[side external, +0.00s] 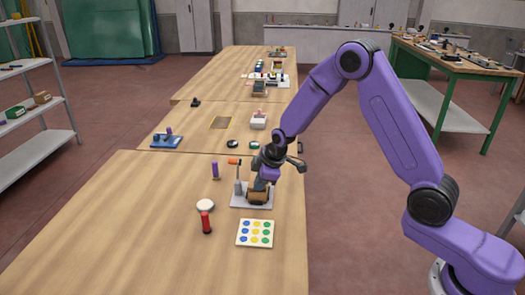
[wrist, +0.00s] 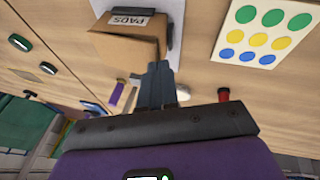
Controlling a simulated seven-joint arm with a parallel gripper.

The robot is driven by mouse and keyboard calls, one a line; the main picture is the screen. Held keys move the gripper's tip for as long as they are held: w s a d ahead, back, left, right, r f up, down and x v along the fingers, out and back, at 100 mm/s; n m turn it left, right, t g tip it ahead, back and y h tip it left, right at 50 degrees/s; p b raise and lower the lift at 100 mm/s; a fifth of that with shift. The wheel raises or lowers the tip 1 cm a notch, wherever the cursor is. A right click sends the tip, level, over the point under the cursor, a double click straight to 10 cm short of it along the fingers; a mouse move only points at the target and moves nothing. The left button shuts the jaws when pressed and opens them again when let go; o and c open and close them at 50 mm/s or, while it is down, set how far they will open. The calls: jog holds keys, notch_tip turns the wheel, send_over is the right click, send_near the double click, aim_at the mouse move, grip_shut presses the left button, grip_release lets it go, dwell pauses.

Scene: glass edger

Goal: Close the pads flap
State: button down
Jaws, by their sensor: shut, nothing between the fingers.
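A small brown cardboard box (side external: 258,197) sits on a grey plate (side external: 240,202) near the right edge of the front table. In the wrist view the box (wrist: 122,46) carries a white label reading PADS (wrist: 130,22), seen upside down. A plain brown panel faces the camera below the label; I cannot tell whether it is the flap or how far it stands open. My gripper (wrist: 158,68) is shut and empty, its fingertips at the box's lower right edge in that view. In the side view my gripper (side external: 262,184) is over the box, partly hiding it. Contact is unclear.
A grey post with an orange top (side external: 236,161) stands beside the box. A card of coloured dots (side external: 255,233), a red-handled tool (side external: 206,222), a white round pad (side external: 205,205) and a purple-handled item (side external: 215,170) are nearby. The table's left front is clear.

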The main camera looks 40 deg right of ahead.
jog(key=shift+s+a+f, duration=0.15)
jog(key=shift+a+f, duration=0.05)
jog(key=shift+f, duration=0.5)
jog(key=shift+d, duration=0.1)
